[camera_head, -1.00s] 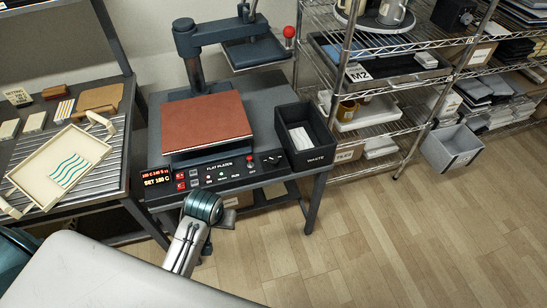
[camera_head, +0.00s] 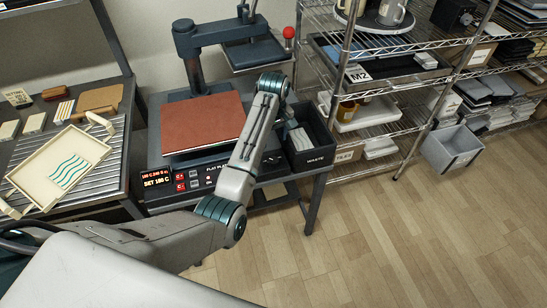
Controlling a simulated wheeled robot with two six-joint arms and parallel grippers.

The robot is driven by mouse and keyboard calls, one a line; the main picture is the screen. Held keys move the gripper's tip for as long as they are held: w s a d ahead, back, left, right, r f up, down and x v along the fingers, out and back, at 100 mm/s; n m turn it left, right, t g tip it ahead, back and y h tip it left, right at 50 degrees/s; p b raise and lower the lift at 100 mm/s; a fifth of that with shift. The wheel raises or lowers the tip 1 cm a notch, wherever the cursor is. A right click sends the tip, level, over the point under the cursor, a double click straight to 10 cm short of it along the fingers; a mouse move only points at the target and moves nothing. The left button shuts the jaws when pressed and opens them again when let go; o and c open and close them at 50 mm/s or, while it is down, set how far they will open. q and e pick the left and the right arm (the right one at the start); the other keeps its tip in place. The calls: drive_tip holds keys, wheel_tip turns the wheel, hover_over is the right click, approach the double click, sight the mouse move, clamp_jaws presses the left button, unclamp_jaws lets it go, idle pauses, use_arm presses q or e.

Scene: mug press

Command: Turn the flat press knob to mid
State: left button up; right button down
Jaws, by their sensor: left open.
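The flat press (camera_head: 203,122) stands on a dark table, with a reddish-brown pad and a control panel (camera_head: 192,180) along its front. The panel shows lit readouts, including "SET 180 C", at its left. The knob at the panel's right end is hidden or too dark to make out behind my left arm. My left arm crosses the panel and bends down at the wrist. My left gripper (camera_head: 275,153) is open, low over the right end of the panel, close to the bin. I cannot tell whether it touches the knob. My right gripper is not in view.
A black waste bin (camera_head: 318,157) with pale items stands just right of the panel. The press arm with a red ball handle (camera_head: 289,32) rises behind.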

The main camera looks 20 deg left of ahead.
sight(273, 159)
use_arm(q)
wheel_tip(273, 159, down, 10)
drive_tip(key=shift+f+p, duration=0.25)
drive_tip(key=shift+p, duration=0.35)
drive_tip(key=c, duration=1)
